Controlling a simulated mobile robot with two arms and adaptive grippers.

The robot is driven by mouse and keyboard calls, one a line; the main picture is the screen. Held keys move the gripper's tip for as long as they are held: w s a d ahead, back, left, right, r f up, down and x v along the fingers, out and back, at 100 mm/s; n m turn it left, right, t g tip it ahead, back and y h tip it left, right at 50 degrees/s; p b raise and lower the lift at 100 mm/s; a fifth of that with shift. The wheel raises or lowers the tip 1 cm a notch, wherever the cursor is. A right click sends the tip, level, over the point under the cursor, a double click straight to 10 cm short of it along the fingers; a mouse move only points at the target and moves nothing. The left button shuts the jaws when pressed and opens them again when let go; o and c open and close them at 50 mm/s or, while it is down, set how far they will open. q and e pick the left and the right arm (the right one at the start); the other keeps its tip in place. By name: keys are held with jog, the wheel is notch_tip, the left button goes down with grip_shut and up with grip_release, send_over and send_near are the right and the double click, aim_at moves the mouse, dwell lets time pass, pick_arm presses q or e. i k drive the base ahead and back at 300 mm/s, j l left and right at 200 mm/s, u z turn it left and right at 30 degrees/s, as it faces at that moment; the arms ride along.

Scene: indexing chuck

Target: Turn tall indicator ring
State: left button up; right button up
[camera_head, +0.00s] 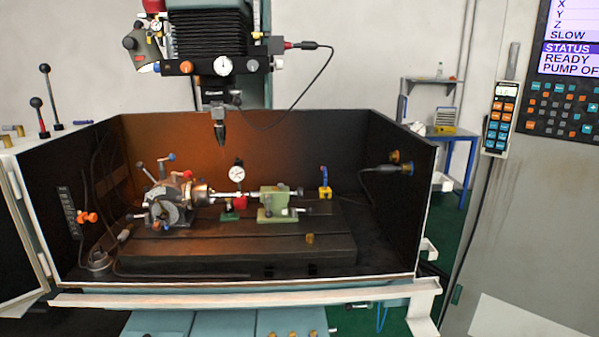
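A dial indicator (237,173) with a white face and dark rim stands upright on a thin stem, near the middle of the machine bed. Its stem rises from a small base with green and red parts (233,208). The ring around its face is too small to make out in detail. To its left is the indexing chuck (170,204) with several ball-ended handles, and a shiny shaft runs from it to the right, past the indicator base. A green tailstock (274,204) stands to the right. Neither of my grippers is in view.
A dark enclosure (365,137) walls the bed at back and sides; its front is open above a pale rail (240,298). The spindle tool (219,128) hangs above the indicator. A yellow-blue item (325,184) stands at right. A control panel (566,70) is far right.

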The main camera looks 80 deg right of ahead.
aim_at(236, 170)
jog(key=z, duration=2)
